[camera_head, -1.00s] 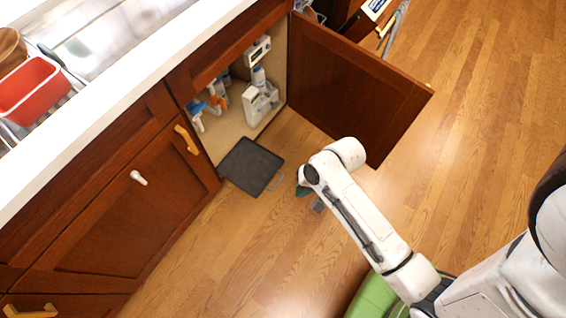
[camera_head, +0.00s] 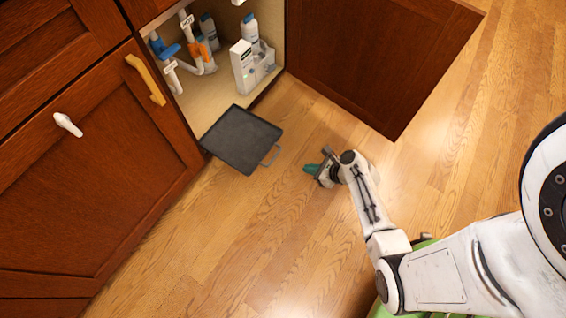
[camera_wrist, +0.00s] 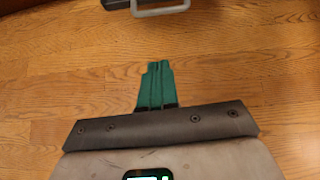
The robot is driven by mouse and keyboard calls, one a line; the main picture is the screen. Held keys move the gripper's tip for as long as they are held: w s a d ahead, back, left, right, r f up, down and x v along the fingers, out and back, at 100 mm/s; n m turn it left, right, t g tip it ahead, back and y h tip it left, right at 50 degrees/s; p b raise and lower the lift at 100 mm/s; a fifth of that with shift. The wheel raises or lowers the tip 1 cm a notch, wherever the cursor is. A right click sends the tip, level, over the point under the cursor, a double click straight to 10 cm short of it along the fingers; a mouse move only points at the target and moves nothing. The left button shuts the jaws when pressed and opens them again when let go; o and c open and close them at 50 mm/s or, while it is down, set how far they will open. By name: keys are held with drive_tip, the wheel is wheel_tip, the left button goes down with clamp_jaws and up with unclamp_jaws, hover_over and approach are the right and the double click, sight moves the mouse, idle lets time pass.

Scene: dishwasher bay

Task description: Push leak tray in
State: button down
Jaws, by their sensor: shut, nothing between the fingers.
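The leak tray (camera_head: 240,139) is a dark, flat, square tray sticking out of the open cabinet under the counter. A light grey handle (camera_head: 270,155) is on its front edge, toward my gripper. In the wrist view, the handle (camera_wrist: 160,8) and a bit of the tray's dark edge show at the top. My gripper (camera_head: 309,169) is to the right of the tray handle, apart from it, low over the floor. In the wrist view, its teal fingers (camera_wrist: 156,84) are together and empty, pointing toward the handle.
Inside the cabinet (camera_head: 215,88) are a white box (camera_head: 242,68), bottles and pipes. The cabinet door (camera_head: 365,60) stands open behind my gripper. A closed cabinet door (camera_head: 90,170) is at left. Wood floor between gripper and tray is clear.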

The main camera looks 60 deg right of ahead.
drive_tip(key=w+r+b+x, duration=0.1)
drive_tip(key=r+b+x, duration=0.1)
drive_tip(key=b+x, duration=0.5)
drive_tip(key=x, duration=0.6)
drive_tip(key=shift+w, duration=0.3)
drive_tip(key=shift+d, duration=0.15)
